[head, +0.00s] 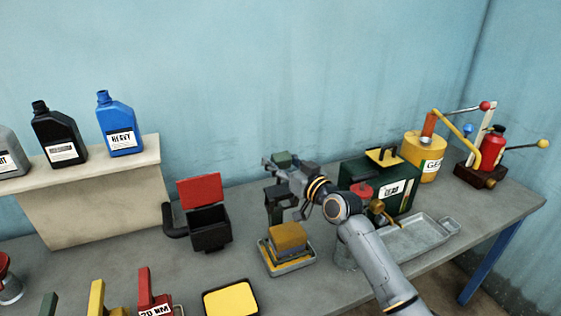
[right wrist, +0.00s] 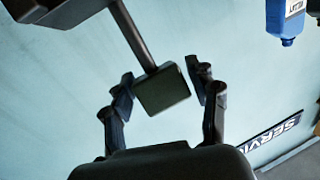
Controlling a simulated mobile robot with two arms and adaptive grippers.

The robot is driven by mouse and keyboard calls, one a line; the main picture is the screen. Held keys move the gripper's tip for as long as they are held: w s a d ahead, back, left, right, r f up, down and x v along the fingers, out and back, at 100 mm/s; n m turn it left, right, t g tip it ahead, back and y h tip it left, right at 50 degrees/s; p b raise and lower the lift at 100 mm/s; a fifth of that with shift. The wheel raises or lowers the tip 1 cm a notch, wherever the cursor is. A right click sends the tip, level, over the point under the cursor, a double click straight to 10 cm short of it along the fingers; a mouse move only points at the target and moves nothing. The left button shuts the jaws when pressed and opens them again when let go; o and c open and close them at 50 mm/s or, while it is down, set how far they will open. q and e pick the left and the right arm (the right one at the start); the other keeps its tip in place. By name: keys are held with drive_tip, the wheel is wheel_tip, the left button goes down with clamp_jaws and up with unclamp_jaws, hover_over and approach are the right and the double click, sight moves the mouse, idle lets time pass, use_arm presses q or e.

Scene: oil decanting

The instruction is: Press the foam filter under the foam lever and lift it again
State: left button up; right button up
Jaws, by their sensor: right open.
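The foam filter (head: 288,232), a yellow-brown block, sits on a small yellow-and-grey press tray (head: 290,268) in the middle of the bench. A dark upright part of the foam lever (head: 275,205) stands behind it, partly hidden by my right gripper (head: 283,172). The right gripper is above and behind the foam. In the right wrist view my right gripper (right wrist: 163,95) is open, with a dark green block (right wrist: 162,90) on the end of a bar between its fingers. The block looks like the lever's handle; whether the fingers touch it I cannot tell. My left gripper is out of view.
A black box with a raised red lid (head: 200,192) stands left of the press. A dark green can (head: 405,190), a metal tray (head: 415,240) and a yellow can (head: 425,155) stand right. Bottles, including a blue one (head: 120,125), stand on a shelf at left.

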clamp_jaws()
drive_tip(key=shift+s+d+f+b, duration=0.15)
drive_tip(key=shift+f+b, duration=0.1)
drive_tip(key=shift+b, duration=0.25)
use_arm(q)
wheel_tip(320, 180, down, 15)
drive_tip(key=b, duration=1.3)
drive_tip(key=shift+b, duration=0.4)
use_arm(e)
drive_tip(key=s+d+f+n+t+y, duration=0.1)
drive_tip(key=s+d+f+t+y, duration=0.1)
drive_tip(key=s+f, duration=0.3)
drive_tip(key=s+d+t, duration=0.1)
drive_tip(key=s, duration=0.3)
drive_tip(key=shift+s+f, duration=0.25)
drive_tip(key=shift+f, duration=0.05)
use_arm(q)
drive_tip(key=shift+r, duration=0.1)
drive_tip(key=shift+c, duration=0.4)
use_arm(e)
drive_tip(key=shift+r, duration=0.1)
